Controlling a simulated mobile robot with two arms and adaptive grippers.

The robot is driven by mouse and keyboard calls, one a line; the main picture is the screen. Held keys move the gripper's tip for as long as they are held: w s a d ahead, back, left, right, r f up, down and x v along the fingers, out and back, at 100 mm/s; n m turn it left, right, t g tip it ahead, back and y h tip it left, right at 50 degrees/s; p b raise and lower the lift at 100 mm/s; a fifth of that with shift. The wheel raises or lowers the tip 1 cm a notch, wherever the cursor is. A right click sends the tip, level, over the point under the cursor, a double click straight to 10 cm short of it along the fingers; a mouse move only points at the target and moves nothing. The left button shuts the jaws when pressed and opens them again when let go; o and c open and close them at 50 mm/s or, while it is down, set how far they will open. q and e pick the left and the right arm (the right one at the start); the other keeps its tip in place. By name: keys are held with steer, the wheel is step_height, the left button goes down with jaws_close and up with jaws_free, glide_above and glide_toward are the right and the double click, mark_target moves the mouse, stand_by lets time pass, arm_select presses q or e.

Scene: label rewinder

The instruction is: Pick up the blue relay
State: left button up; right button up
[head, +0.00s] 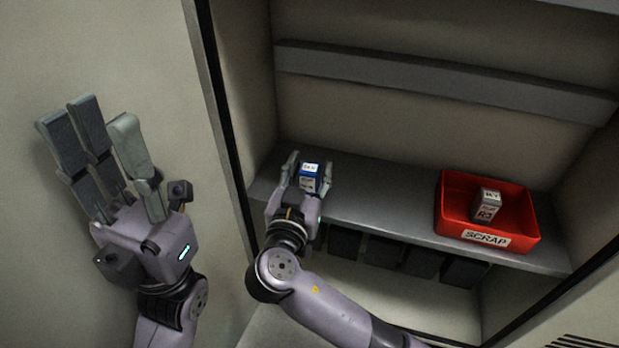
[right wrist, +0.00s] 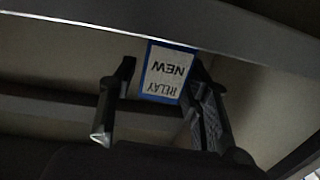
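The blue relay (head: 309,177) stands on the grey shelf inside the cabinet, toward its left end. In the right wrist view the relay (right wrist: 168,74) shows a white label reading "NEW RELAY", upside down. My right gripper (head: 309,170) is open, with fingers on both sides of the relay. In the right wrist view, my right gripper's (right wrist: 162,85) left finger stands clear of the relay; the right finger is close to it, and contact cannot be told. My left gripper (head: 96,118) is open and empty, raised in front of the pale panel at left.
A red bin (head: 455,228) marked "SCRAP" stands on the shelf (head: 385,205) at right, holding a grey relay (head: 487,207). Bare shelf lies between bin and blue relay. A grey rail (head: 440,80) crosses the back wall; several dark blocks (head: 385,249) sit below the shelf.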

jaws_close()
stand_by(0.3)
steer(key=shift+r, duration=0.1)
